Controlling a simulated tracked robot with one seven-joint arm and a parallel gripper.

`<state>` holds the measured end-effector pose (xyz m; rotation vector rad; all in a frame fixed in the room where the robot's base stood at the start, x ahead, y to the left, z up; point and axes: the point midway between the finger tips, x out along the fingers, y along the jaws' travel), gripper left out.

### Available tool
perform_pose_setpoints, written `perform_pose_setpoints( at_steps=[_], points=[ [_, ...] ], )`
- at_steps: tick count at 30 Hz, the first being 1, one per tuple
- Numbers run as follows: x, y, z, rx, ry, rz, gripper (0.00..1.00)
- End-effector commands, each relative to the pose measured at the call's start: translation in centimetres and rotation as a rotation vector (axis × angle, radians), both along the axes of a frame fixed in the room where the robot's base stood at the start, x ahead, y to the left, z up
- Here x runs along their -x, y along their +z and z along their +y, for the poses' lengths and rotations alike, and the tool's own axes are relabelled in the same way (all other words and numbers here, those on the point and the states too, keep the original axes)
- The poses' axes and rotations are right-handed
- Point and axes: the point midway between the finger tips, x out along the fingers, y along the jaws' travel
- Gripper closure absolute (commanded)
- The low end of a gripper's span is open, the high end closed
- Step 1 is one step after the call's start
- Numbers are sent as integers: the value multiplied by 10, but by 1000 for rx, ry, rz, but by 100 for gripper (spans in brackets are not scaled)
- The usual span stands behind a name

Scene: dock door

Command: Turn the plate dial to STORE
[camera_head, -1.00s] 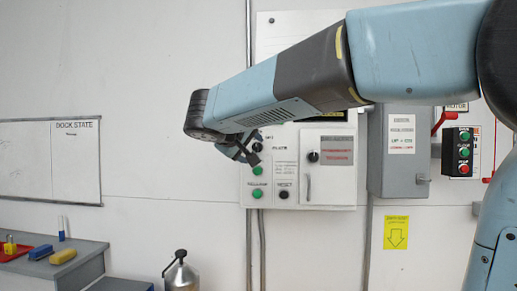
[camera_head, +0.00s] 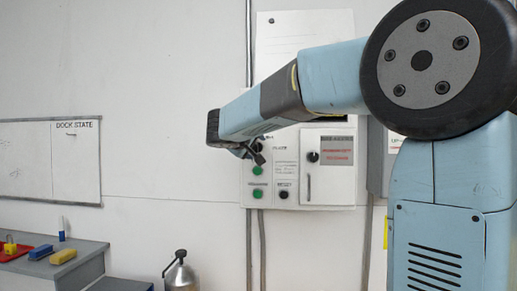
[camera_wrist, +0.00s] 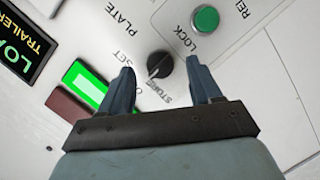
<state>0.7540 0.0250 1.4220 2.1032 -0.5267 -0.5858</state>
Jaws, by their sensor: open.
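The plate dial (camera_wrist: 160,64) is a round black knob on the pale panel, with the labels PLATE, LOCK and STORE around it in the wrist view. A pale pointer mark shows on its lower-left side; I cannot tell exactly which label it meets. My gripper (camera_wrist: 159,66) is open, with one finger on each side of the dial in that view. Whether the fingers touch it is unclear. In the head view my gripper (camera_head: 255,153) is at the upper left of the control panel (camera_head: 333,194), and the dial is hidden or too small to make out.
A green button (camera_wrist: 205,18) is near the dial, and a lit green indicator (camera_wrist: 88,82) lies left of the fingers. Below my gripper are a green button (camera_head: 257,194) and a black RESET button (camera_head: 284,193).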

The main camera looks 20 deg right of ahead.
Motion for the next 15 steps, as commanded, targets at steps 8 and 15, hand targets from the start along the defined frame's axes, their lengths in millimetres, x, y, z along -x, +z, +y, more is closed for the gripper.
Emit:
perform_pose_setpoints(
  at_steps=[8, 15],
  points=[
    [-17, -4, -12, 1, 0, -1, 36],
    [-18, -4, -13, 1, 0, -1, 36]
  ],
)
